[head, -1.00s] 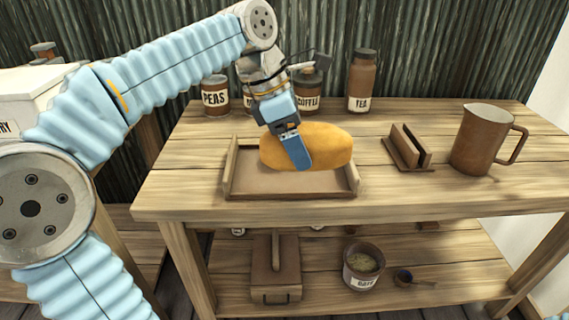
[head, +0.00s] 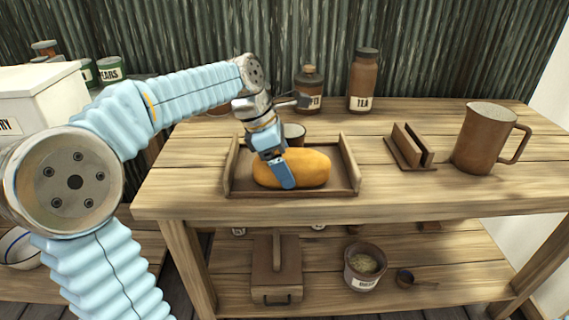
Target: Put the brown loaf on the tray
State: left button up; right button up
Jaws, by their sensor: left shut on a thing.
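The brown loaf (head: 308,168) is golden-brown and oblong, and lies lengthwise across the tray in the head view. The tray (head: 235,180) is brown and wooden with raised sides, and sits on the table at its left half. My left gripper (head: 284,180) is shut on the loaf from above, near its middle, with one blue finger showing on the near side. The loaf is low between the tray's sides; whether its underside touches the tray floor is hard to tell. My right gripper is not in view.
A slotted wooden holder (head: 412,147) and a big brown jug (head: 484,138) stand right of the tray. A tea bottle (head: 363,80) and a corked jar (head: 309,90) stand at the back. A small cup (head: 294,134) is behind the loaf. The table's front right is clear.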

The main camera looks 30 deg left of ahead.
pick_arm(q)
jog(key=shift+f, duration=0.2)
jog(key=shift+s+f, duration=0.15)
jog(key=shift+f, duration=0.35)
jog(key=o, duration=1.2)
jog(key=shift+f+b, duration=0.2)
jog(key=shift+b, duration=0.15)
jog(key=shift+o, duration=0.2)
jog(key=shift+r, duration=0.4)
jog(key=p+v, duration=0.1)
jog(key=v, duration=0.7)
jog(key=p+v, duration=0.1)
jog(key=v, duration=0.4)
jog(key=shift+w+d+r+p, duration=0.1)
jog(key=shift+w+d+p, duration=0.15)
jog(key=shift+p, duration=0.1)
